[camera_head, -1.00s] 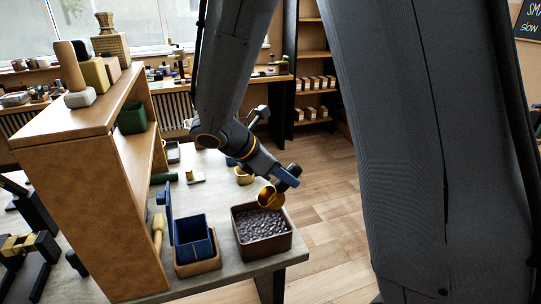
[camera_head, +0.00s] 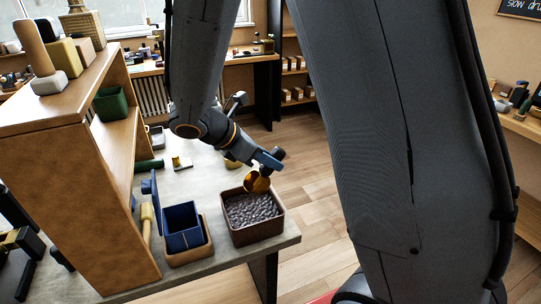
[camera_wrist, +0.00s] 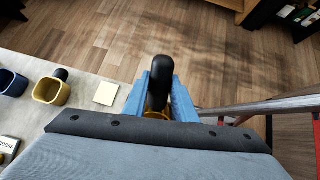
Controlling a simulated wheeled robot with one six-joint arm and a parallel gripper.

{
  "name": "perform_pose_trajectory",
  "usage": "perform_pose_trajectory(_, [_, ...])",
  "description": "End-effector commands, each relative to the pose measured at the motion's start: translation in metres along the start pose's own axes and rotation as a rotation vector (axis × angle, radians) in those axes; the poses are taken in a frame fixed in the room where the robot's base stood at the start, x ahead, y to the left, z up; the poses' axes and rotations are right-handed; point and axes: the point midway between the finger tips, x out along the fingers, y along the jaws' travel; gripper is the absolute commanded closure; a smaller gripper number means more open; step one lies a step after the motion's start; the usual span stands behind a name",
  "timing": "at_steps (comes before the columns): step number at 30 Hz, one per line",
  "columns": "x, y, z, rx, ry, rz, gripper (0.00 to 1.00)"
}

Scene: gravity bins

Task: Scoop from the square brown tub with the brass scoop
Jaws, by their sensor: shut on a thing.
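The square brown tub (camera_head: 236,238) stands near the front right corner of the grey table, filled with dark bean-like pieces (camera_head: 251,208). My gripper (camera_head: 269,161) has blue fingers and is shut on the brass scoop (camera_head: 257,182). The scoop's bowl hangs over the back right part of the tub, close above the contents; I cannot tell whether it touches them. In the wrist view my gripper (camera_wrist: 159,88) holds the scoop's black handle (camera_wrist: 161,74) between its blue fingers. The bowl is mostly hidden there.
A blue square bin (camera_head: 183,236) in a wooden tray (camera_head: 190,256) stands left of the tub. A wooden shelf (camera_head: 70,180) rises at the left. A yellow cup (camera_wrist: 46,92) and a pale square (camera_wrist: 106,93) lie on the table. Open floor lies to the right.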

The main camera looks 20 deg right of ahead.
Motion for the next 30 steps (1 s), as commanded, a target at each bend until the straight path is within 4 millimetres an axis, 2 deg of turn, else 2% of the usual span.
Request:
perform_pose_trajectory(23, [0.033, 0.000, -0.064, -0.001, 0.000, 0.000, 1.00])
perform_pose_trajectory(30, [0.031, 0.000, -0.061, 0.001, 0.000, 0.000, 1.00])
